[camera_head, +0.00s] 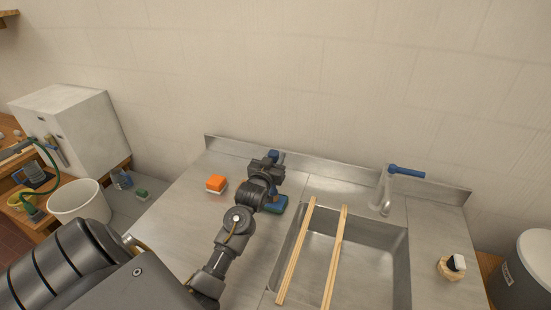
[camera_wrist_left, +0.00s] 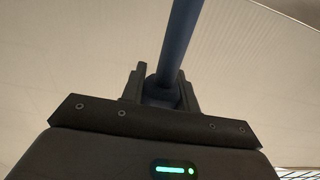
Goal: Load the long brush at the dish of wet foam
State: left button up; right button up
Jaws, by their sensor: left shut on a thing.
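My left gripper (camera_head: 270,162) is over the back of the steel counter, left of the sink. In the left wrist view the fingers (camera_wrist_left: 163,92) are shut on a dark blue round handle (camera_wrist_left: 182,45), which I take to be the long brush. A bit of blue (camera_head: 278,154) shows just behind the gripper in the head view. A blue and green piece (camera_head: 277,206) is low beside my wrist, partly hidden by it. I cannot tell whether it is the brush head or the foam dish. My right gripper is not in view.
Two wooden slats (camera_head: 296,252) lie across the sink (camera_head: 375,262). A tap (camera_head: 384,192) with a blue lever stands behind it. A white bucket (camera_head: 80,203) is at the left. The back wall is close.

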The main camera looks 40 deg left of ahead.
pick_arm(q)
jog(key=shift+f, duration=0.55)
dwell(0.9)
jog(key=shift+f, duration=0.1)
dwell(0.7)
notch_tip(320, 180, up, 2)
jog(key=shift+p, duration=0.95)
notch_tip(320, 180, up, 5)
jog(key=p, duration=0.5)
